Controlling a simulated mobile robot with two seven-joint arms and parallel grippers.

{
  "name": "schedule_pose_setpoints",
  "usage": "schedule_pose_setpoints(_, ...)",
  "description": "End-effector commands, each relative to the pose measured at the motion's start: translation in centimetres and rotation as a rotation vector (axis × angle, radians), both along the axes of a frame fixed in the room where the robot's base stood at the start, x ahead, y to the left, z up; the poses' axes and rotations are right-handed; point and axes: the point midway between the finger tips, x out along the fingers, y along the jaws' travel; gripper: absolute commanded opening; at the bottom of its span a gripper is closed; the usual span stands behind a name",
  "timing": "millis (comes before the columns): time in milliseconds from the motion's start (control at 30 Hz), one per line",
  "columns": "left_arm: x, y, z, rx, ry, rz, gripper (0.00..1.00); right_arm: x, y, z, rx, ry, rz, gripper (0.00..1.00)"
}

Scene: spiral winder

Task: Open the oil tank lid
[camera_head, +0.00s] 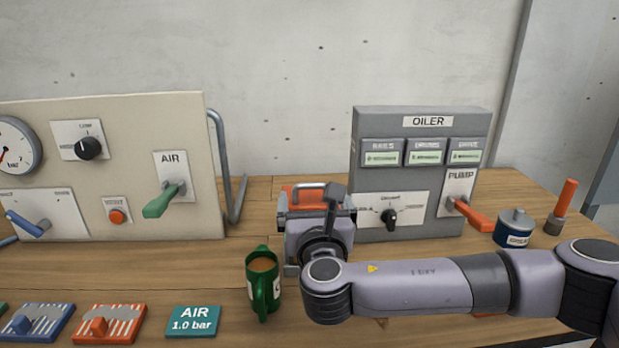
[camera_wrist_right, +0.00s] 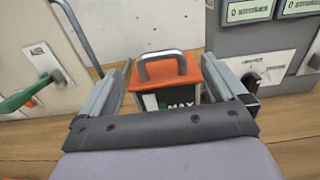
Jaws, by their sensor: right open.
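The oil tank (camera_wrist_right: 188,100) is a small dark box with a white and green MAX label on its front. Its orange lid (camera_wrist_right: 168,70) lies flat on top and carries a grey arched handle (camera_wrist_right: 155,56). In the head view the lid (camera_head: 311,197) shows behind my right gripper (camera_head: 318,212), left of the oiler cabinet; most of the tank is hidden by my gripper and wrist. My right gripper is open and empty. In the right wrist view its two fingers stand either side of the lid and handle. My left gripper is not in view.
A green mug (camera_head: 263,285) with brown liquid stands just left of my right wrist. The grey oiler cabinet (camera_head: 421,165) stands right of the tank, the beige air panel (camera_head: 125,180) left. A dark blue can (camera_head: 514,228) sits far right. An AIR sign (camera_head: 193,320) is at front.

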Motion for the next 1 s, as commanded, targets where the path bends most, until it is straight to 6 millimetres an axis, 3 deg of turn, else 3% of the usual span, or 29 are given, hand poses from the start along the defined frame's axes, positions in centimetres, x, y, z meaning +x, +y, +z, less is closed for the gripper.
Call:
schedule_pose_setpoints(600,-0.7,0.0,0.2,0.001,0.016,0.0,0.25,6.1,0.1,0.0,0.001,0.0,0.001,0.98)
schedule_pose_setpoints(1000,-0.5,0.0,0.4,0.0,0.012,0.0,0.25,7.0,0.0,0.0,0.003,0.001,0.001,0.98)
